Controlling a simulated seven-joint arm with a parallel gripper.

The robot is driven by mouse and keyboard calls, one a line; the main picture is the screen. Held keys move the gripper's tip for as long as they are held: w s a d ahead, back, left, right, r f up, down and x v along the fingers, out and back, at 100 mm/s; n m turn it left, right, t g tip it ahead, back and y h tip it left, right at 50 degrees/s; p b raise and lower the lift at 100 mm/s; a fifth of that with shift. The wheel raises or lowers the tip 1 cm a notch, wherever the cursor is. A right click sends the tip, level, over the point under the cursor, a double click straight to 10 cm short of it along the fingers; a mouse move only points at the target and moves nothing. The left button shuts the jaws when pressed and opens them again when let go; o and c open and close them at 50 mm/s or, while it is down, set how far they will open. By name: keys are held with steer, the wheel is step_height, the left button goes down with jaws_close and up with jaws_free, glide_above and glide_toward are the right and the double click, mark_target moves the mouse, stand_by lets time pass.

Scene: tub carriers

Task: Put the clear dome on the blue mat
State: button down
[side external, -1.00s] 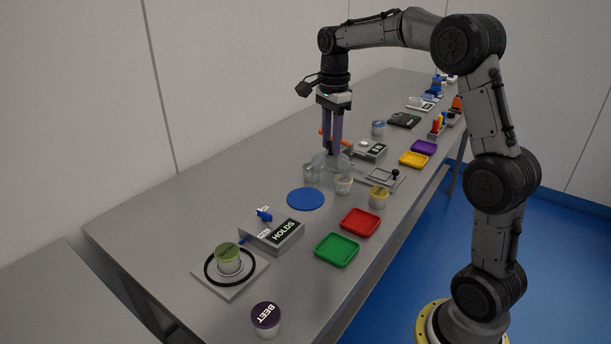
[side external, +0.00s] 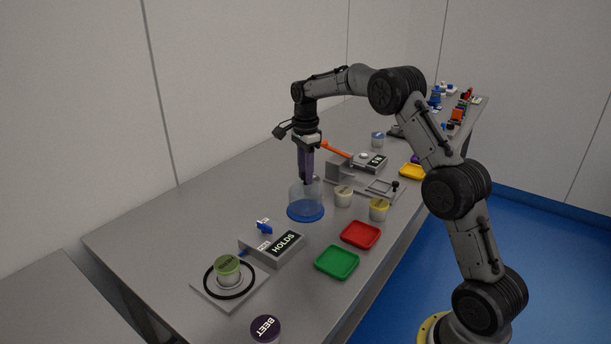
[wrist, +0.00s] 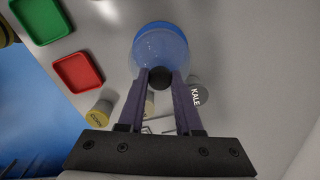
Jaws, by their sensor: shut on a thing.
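The clear dome (side external: 305,192) is see-through with a dark knob (wrist: 160,78) on top. My gripper (side external: 306,181) is shut on that knob and holds the dome upright from above. The blue mat (side external: 306,217) is a flat round disc directly under the dome. In the wrist view the blue of the mat (wrist: 163,29) shows through and beyond the dome (wrist: 160,50). The dome covers most of the mat. I cannot tell whether its rim touches the mat or is slightly above it.
A pale tub (side external: 343,198) and a yellow-lidded tub (side external: 379,210) stand right of the dome. A KALE tub (wrist: 197,92) is close by my gripper. Red (side external: 360,235) and green (side external: 337,263) trays and the HOLDS box (side external: 280,245) lie nearer the front. Table left of the mat is clear.

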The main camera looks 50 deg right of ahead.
steer(key=shift+f, duration=0.5)
steer(key=shift+f, duration=0.1)
steer(key=c, duration=0.6)
jaws_free()
steer(key=shift+f, duration=0.1)
